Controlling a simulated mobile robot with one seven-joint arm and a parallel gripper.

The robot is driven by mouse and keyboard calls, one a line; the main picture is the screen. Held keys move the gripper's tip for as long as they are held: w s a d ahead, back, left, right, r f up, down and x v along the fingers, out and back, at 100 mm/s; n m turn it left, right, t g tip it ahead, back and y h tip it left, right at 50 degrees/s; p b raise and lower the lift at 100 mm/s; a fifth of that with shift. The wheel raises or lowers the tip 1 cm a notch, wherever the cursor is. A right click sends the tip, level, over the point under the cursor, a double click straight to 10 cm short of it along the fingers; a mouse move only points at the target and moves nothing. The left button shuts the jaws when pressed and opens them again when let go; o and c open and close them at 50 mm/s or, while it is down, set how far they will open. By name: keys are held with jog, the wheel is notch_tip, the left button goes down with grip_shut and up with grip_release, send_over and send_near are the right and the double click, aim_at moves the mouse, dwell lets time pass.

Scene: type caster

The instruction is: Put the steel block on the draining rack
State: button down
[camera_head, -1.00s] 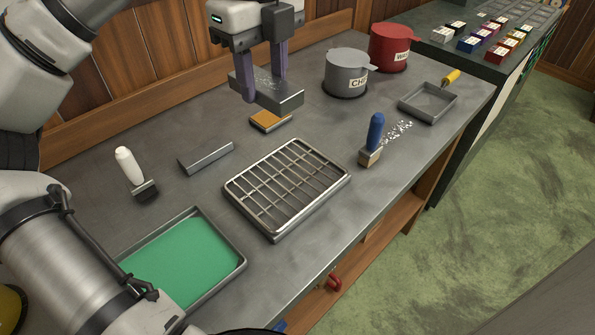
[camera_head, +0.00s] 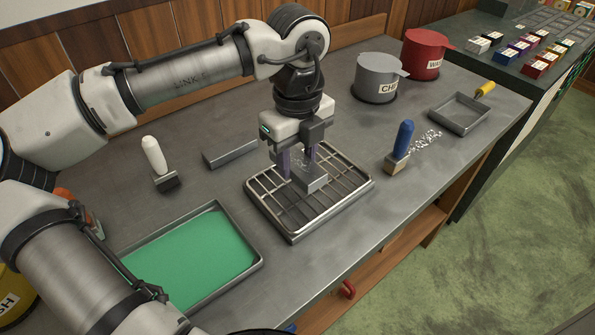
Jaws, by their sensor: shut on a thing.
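The steel block (camera_head: 315,183) is a grey metal block at the middle of the draining rack (camera_head: 289,237), a framed tray of metal bars. My gripper (camera_head: 299,170) is shut on the block, pointing down with its purple fingers on either side of it. The block is over the rack's bars and looks to be at or just above them; I cannot tell whether it touches. My gripper hides part of the block and the rack's back edge.
A green-bottomed tray (camera_head: 190,258) lies front left of the rack. A white-handled brush (camera_head: 158,160), a metal strip (camera_head: 229,153), a blue-handled brush (camera_head: 400,147), a grey pot (camera_head: 377,80), a red pot (camera_head: 424,55) and a small pan (camera_head: 460,112) stand around it.

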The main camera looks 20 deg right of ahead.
aim_at(297, 173)
jog(key=shift+f, duration=2)
jog(key=c, duration=0.8)
grip_release()
jog(key=shift+f, duration=0.15)
jog(key=shift+c, duration=0.2)
notch_tip(297, 173, up, 12)
jog(key=shift+r, duration=0.15)
